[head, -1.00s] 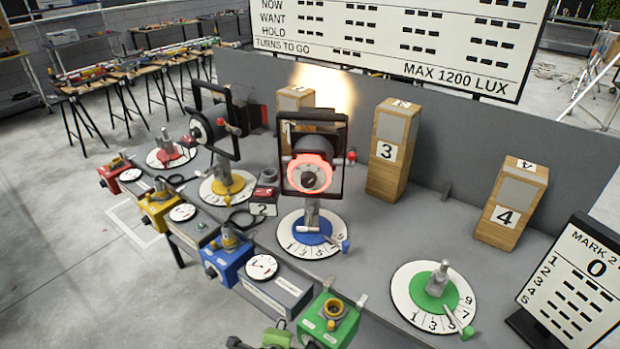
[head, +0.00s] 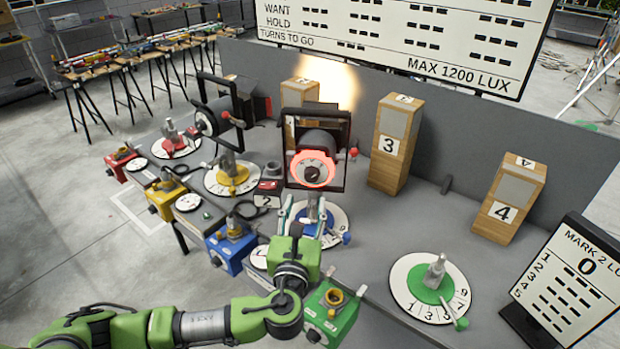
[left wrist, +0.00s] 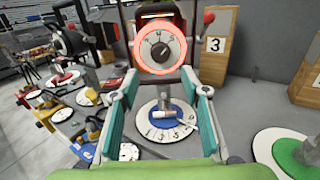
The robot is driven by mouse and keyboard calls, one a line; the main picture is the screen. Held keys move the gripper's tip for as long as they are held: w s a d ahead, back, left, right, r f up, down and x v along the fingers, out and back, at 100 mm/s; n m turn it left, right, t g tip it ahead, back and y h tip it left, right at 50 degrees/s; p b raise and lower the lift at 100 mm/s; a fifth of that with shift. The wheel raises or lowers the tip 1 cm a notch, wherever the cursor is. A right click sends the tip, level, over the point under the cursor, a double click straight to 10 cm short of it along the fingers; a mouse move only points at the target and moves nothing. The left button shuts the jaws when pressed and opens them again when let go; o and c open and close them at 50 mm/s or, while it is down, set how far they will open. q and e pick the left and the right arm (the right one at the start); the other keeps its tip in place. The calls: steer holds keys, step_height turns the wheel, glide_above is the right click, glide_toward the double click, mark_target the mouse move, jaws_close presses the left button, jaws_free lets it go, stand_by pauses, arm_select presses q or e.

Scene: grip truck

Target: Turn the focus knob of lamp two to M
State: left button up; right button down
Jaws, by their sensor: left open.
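The lamp (head: 314,133) stands on a blue-centred numbered dial (head: 334,236). Its focus knob (head: 312,174) is a round dial with a dark centre, ringed in glowing red, facing me. In the left wrist view the knob (left wrist: 161,48) shows letter marks on a pale face, with a dark grip set at a slant; the letters are too small to read surely. My left gripper (head: 304,215) is below and in front of the knob, apart from it. In the left wrist view its two teal-lined fingers (left wrist: 160,92) are spread apart with nothing between them.
A second lamp (head: 212,118) stands on the yellow dial at left. Wooden blocks marked 3 (head: 393,145) and 4 (head: 510,198) stand behind. The green dial (head: 430,288) carries a short post. A blue box (head: 230,246) and a green box (head: 333,312) flank my left arm.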

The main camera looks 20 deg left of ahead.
mark_target(311, 179)
arm_select(q)
steer(key=w, duration=0.2)
steer(key=w+a+p, duration=0.1)
steer(key=w, duration=0.2)
steer(key=w+p, duration=0.1)
steer(key=w, duration=0.2)
steer(key=shift+a+r, duration=0.1)
steer(key=shift+a, duration=0.05)
steer(key=shift+w+a, duration=0.15)
steer(key=shift+w, duration=0.5)
steer(key=shift+c, duration=0.2)
steer(key=c, duration=1)
